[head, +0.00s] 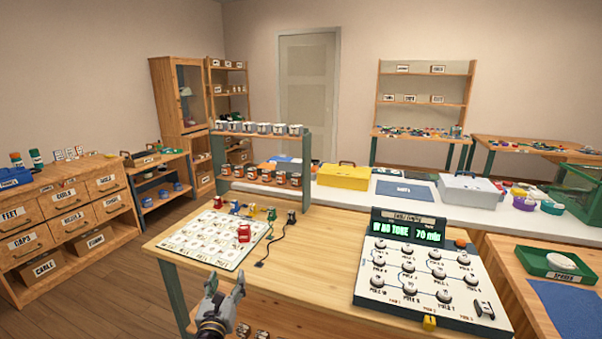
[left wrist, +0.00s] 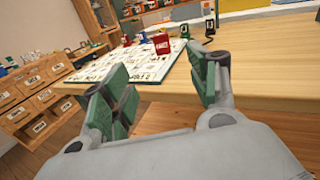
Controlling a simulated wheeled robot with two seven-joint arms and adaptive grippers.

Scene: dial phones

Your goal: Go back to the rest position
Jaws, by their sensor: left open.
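My left gripper (head: 226,300) is in front of the wooden table's (head: 310,260) near edge, left of its middle. In the left wrist view its green-padded fingers (left wrist: 160,100) stand wide apart with nothing between them. A white board with printed cells (head: 200,240) lies on the table beyond the gripper. A red block-like piece (head: 244,233) stands on the board's right part; it also shows in the left wrist view (left wrist: 161,44). My right gripper is not in view.
A control panel with a lit display (head: 425,270) takes the table's right side. Several small coloured pieces with dark cables (head: 270,214) stand behind the board. A rack of jars (head: 262,155) rises at the back. Bare tabletop lies between board and panel. Drawers (head: 65,210) stand at left.

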